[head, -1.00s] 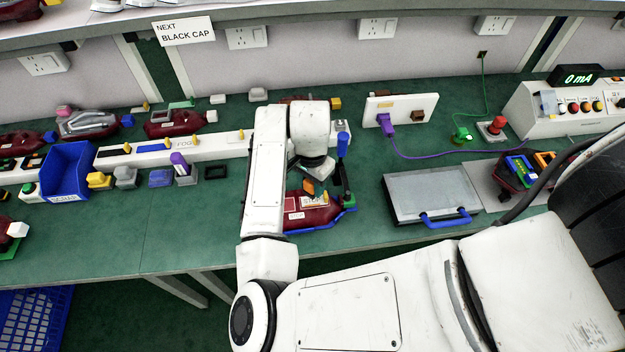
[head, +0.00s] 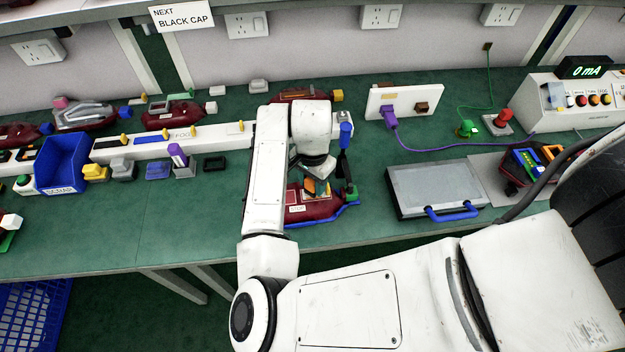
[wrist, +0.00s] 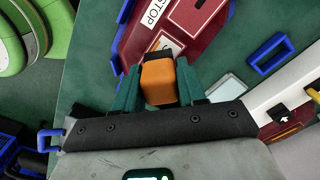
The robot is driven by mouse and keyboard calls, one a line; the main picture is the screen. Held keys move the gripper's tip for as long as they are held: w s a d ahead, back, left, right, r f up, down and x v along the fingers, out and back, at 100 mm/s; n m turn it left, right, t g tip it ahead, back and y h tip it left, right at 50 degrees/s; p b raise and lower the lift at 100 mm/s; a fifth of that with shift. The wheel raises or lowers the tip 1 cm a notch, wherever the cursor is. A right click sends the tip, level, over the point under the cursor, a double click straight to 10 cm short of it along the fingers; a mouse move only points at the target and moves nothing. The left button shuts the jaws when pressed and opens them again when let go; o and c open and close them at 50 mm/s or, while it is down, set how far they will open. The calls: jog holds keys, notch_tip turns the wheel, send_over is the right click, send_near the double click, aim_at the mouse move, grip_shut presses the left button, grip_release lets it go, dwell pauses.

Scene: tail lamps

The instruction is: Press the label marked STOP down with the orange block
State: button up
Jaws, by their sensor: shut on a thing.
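My gripper (wrist: 160,88) has its green fingers shut on the orange block (wrist: 160,80), which has a dark end towards the lamp. The block also shows small in the head view (head: 310,186), over the dark red tail lamp (head: 318,208). A white STOP label (wrist: 155,13) lies on the lamp, clear of the block in the wrist view. A second pale label (wrist: 172,44) at the block's dark end is partly hidden, its text not readable. I cannot tell whether the block touches it. My gripper hides part of the lamp in the head view.
A blue-handled tool (head: 345,140) stands just right of my gripper. A grey case with a blue handle (head: 435,188) lies further right. A white rail (head: 135,150) and blue bin (head: 62,165) are left. The bench in front of the bin is clear.

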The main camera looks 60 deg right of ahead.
jog(key=shift+f, duration=0.65)
dwell(1.0)
jog(key=shift+r, duration=0.1)
notch_tip(320, 180, up, 6)
jog(key=p, duration=0.5)
jog(key=shift+f, duration=0.2)
dwell(0.4)
jog(key=shift+f+b, duration=1.75)
jog(key=shift+f, duration=0.55)
jog(key=shift+f, duration=0.65)
jog(key=shift+r, duration=0.1)
